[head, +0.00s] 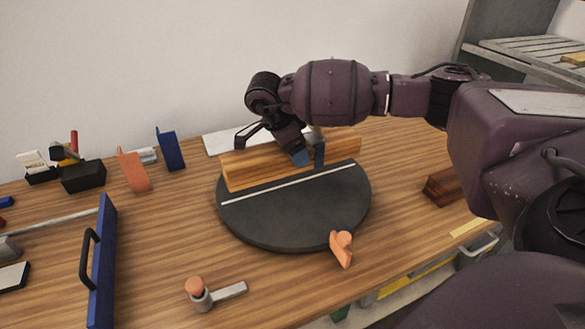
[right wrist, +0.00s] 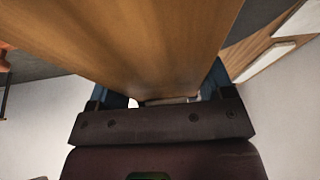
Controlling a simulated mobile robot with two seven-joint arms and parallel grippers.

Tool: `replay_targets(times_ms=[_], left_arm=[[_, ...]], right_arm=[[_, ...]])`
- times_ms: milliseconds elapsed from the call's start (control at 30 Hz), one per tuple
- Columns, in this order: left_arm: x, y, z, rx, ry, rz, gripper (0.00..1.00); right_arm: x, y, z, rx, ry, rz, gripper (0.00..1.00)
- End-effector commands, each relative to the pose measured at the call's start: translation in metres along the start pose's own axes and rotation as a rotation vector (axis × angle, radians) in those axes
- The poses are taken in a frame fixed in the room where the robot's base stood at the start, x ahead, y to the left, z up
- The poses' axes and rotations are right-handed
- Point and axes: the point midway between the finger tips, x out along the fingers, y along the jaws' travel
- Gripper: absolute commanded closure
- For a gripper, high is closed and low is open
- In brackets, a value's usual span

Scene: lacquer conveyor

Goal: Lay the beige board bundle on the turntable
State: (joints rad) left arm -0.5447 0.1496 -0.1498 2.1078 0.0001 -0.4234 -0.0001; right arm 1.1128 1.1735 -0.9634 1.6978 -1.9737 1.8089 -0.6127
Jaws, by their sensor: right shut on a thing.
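The beige board bundle (head: 245,172) is a long wooden block above the rear part of the dark round turntable (head: 290,225). It lies roughly along the white line on the turntable's top. I cannot tell whether its underside touches the turntable. My right gripper (head: 309,156) comes down from above and is shut on the bundle near its middle, with blue fingertips on it. In the right wrist view the bundle (right wrist: 150,45) fills the space between the fingers and hides much of the turntable. My left gripper is not in view.
An orange stop (head: 341,248) sits at the turntable's front edge. A grey clamp with an orange knob (head: 200,292) lies in front. A blue fence with a handle (head: 103,262) stands at left. Reddish-brown boards (head: 440,188) lie at right. A wall is behind the table.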

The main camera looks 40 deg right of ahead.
Motion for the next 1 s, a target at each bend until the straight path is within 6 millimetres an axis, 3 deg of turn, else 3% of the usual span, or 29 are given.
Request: replay_targets(times_ms=[167,600,967,1000], left_arm=[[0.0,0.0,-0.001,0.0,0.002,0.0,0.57],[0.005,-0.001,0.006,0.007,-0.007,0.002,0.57],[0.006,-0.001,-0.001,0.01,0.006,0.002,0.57],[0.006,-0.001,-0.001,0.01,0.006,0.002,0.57]], right_arm=[[0.003,-0.001,0.001,0.002,-0.001,-0.004,0.85],[0.051,-0.001,0.021,0.002,-0.001,-0.003,0.85],[0.052,-0.001,0.022,0.003,-0.001,-0.005,0.85],[0.053,0.0,0.022,0.001,-0.001,-0.002,0.2]])
